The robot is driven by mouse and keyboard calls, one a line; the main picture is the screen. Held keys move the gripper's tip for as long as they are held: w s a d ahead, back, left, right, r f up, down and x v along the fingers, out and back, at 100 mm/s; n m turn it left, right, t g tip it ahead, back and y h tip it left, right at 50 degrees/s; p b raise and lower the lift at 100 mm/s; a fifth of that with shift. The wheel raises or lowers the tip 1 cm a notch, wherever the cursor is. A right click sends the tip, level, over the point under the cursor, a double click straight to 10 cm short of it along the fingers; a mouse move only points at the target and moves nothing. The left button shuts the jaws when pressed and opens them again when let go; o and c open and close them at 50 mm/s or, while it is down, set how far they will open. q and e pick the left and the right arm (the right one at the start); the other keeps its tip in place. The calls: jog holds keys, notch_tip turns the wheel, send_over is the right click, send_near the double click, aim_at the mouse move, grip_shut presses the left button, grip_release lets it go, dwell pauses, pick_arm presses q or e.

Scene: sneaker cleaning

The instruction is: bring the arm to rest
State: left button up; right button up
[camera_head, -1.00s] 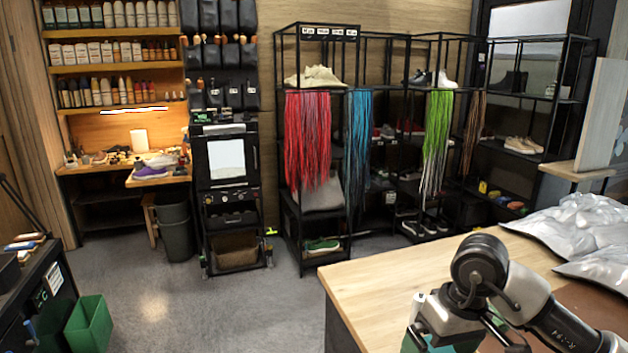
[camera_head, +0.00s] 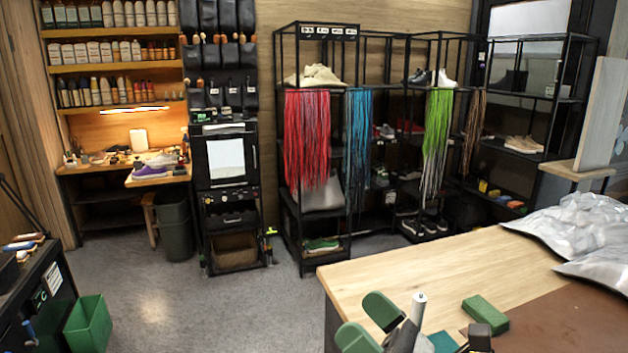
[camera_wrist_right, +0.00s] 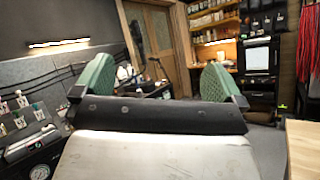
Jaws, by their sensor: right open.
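My right gripper (camera_head: 366,320) is low in the head view, at the table's near left edge. Its two green finger pads are apart with nothing between them. In the right wrist view my right gripper (camera_wrist_right: 157,84) also shows both green fingers spread wide, facing the room beyond the table. Most of my right arm is below the head view's lower edge. My left gripper is not in view.
The wooden table (camera_head: 415,270) carries a green block (camera_head: 485,314), a brown mat (camera_head: 560,322) and silvery bags (camera_head: 575,225). A green bin (camera_head: 90,325) stands at left. The grey floor (camera_head: 150,290) between is open.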

jog(key=s+d+f+m+h, duration=0.1)
jog(key=d+f+m+h, duration=0.65)
jog(key=m, duration=0.75)
jog(key=d+f+m+h, duration=0.5)
jog(key=f+m+h, duration=0.4)
jog(key=m+h, duration=0.45)
jog(key=s+d+f+m+g+y, duration=0.1)
jog(key=s+f+m+g, duration=0.55)
jog(key=s, duration=0.25)
jog(key=s+f+m+g+y, duration=0.1)
jog(key=s+f+m+g, duration=0.45)
jog(key=s+f, duration=0.35)
notch_tip(320, 180, down, 29)
jog(key=s+b, duration=0.1)
jog(key=b, duration=0.4)
jog(key=s+d+f+g+b, duration=0.1)
jog(key=s+f+b, duration=0.1)
jog(key=s+f, duration=0.6)
jog(key=s+d+f+g+b, duration=0.1)
jog(key=s+d+f+b, duration=0.1)
jog(key=s+f, duration=0.6)
notch_tip(320, 180, down, 5)
jog(key=shift+s+b, duration=0.35)
jog(key=shift+b, duration=0.15)
